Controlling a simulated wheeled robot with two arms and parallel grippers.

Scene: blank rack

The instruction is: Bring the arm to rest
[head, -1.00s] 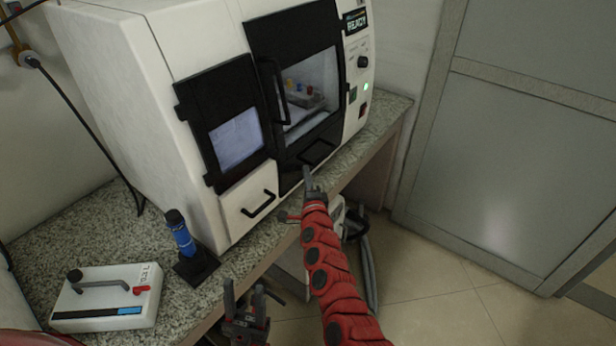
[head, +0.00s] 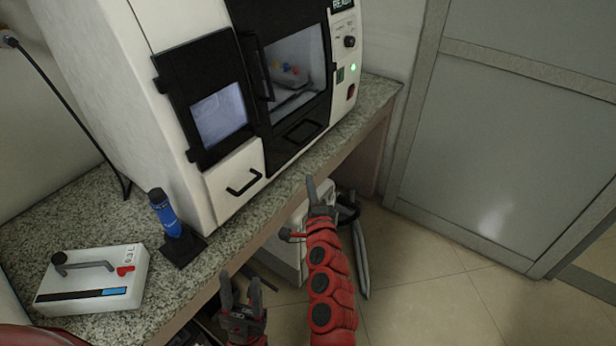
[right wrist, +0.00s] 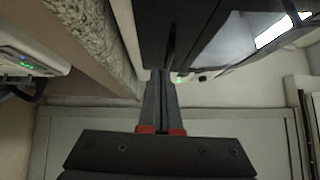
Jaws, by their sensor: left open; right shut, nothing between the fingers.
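My right gripper (head: 314,190) is at the end of the red arm in the head view, in front of the counter's front edge and below the machine. It is shut and empty; its fingers (right wrist: 161,102) lie together in the right wrist view. My left gripper (head: 241,291) is low in the head view, in front of the counter edge, with its two fingers apart and nothing between them. The white machine (head: 228,186) stands on the counter with its black-framed window door (head: 297,70) closed.
The granite counter (head: 75,215) carries a white box with a grey handle (head: 92,282) and a blue cylinder on a black stand (head: 166,214). A white unit with hoses (head: 290,245) stands under the counter. A grey door (head: 520,140) is at right; the floor before it is clear.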

